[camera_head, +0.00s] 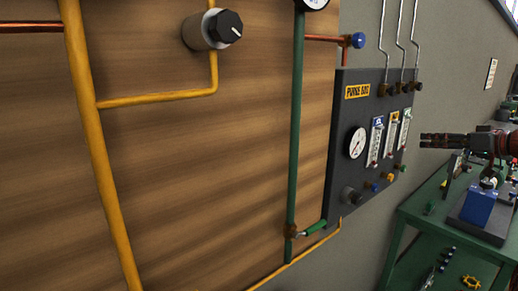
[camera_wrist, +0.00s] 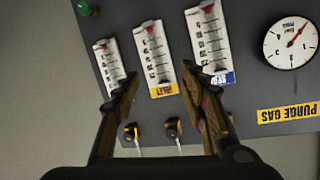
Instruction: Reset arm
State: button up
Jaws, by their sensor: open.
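My gripper (camera_head: 432,141) reaches in from the right edge in the head view, in front of the wall and above the green workbench. In the wrist view its two fingers (camera_wrist: 165,100) are spread apart with nothing between them. Beyond the fingers is the dark purge gas panel (camera_head: 345,110), which appears upside down in the wrist view (camera_wrist: 262,82). The fingertips overlap the flow meters in that picture; I cannot tell the exact distance, but no contact shows.
A wooden board (camera_head: 190,150) carries a yellow pipe (camera_head: 97,150), a green pipe (camera_head: 296,130) and a black knob (camera_head: 226,26). The green workbench (camera_head: 412,208) at the right holds a blue device (camera_head: 478,208) and small parts. Bare grey wall shows around the panel.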

jog(key=s+a+f+m+g+h+p, duration=0.1)
jog(key=s+a+f+m+g+h, duration=0.2)
jog(key=s+a+f, duration=0.4)
jog(key=s+a+f+m+g+h+p, duration=0.1)
jog(key=s+a+f+m+g, duration=0.2)
jog(key=s+a+f+m, duration=0.5)
jog(key=s+a+f+n+g+h+p, duration=0.1)
jog(key=s+a+f+n, duration=0.15)
jog(key=s+a, duration=0.5)
jog(key=s+a+f+n+g+h+p, duration=0.15)
jog(key=s+a+f, duration=0.25)
jog(key=s, duration=0.7)
jog(key=s+a+f+n+g+h, duration=0.15)
jog(key=s+a+f, duration=0.3)
jog(key=s, duration=0.45)
jog(key=s+a+r+n+t+y+p, duration=0.1)
jog(key=s+a+r+n+t, duration=0.1)
jog(key=a, duration=0.4)
notch_tip(320, 180, up, 2)
jog(key=shift+s+r+n+y+p, duration=0.3)
jog(key=shift+s+n+p, duration=0.15)
jog(key=shift+s, duration=0.1)
